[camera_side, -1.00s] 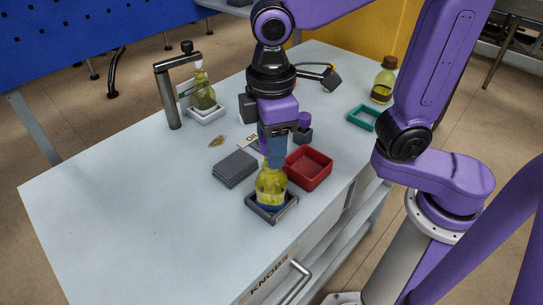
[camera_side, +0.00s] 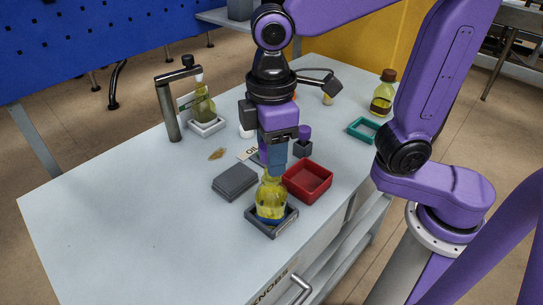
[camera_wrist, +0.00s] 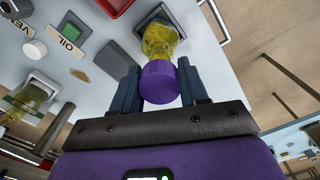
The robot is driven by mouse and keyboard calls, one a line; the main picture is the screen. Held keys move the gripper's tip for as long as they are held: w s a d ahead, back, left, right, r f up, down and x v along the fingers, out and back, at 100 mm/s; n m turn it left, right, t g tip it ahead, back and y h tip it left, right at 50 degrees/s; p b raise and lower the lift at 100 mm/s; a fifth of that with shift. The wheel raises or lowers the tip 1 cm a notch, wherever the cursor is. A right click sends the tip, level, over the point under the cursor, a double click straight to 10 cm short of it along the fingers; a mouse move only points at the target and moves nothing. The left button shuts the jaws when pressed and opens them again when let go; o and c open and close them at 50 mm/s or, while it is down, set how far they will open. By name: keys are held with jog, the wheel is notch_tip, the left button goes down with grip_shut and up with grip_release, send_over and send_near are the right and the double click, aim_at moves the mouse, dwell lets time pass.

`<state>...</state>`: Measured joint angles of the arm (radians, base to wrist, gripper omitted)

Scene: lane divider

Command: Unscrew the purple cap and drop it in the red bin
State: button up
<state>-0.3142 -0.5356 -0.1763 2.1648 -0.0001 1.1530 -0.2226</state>
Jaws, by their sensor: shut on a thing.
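The purple cap (camera_wrist: 160,82) shows in the wrist view, held between the two fingers of my gripper (camera_wrist: 158,88). A bottle of yellow liquid (camera_side: 270,200) stands upright in a dark grey square tray (camera_side: 273,233) in the side view. In the wrist view, the bottle (camera_wrist: 160,40) is lined up just beyond the cap; I cannot tell whether they are joined. My gripper (camera_side: 275,168) points down directly over the bottle's neck in the side view, and its fingers hide the cap there. The red bin (camera_side: 306,180) is close behind and right of the bottle, with its floor visible.
A small dark block with a purple top (camera_side: 304,132) stands behind the bin. A teal frame (camera_side: 362,129) and a brown-capped bottle (camera_side: 383,95) are farther right. The table's left front is clear.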

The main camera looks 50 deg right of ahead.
jog(key=shift+w+d+f, duration=0.1)
jog(key=shift+w+d, duration=0.1)
jog(key=shift+d, duration=0.3)
jog(key=d+f, duration=0.2)
jog(key=d, duration=1)
jog(key=shift+s+d+f, duration=0.1)
jog(key=shift+f, duration=1.4)
jog(key=shift+s+d+f, duration=0.1)
jog(key=shift+f, duration=1.35)
jog(key=o, duration=0.9)
jog(key=shift+o, duration=0.2)
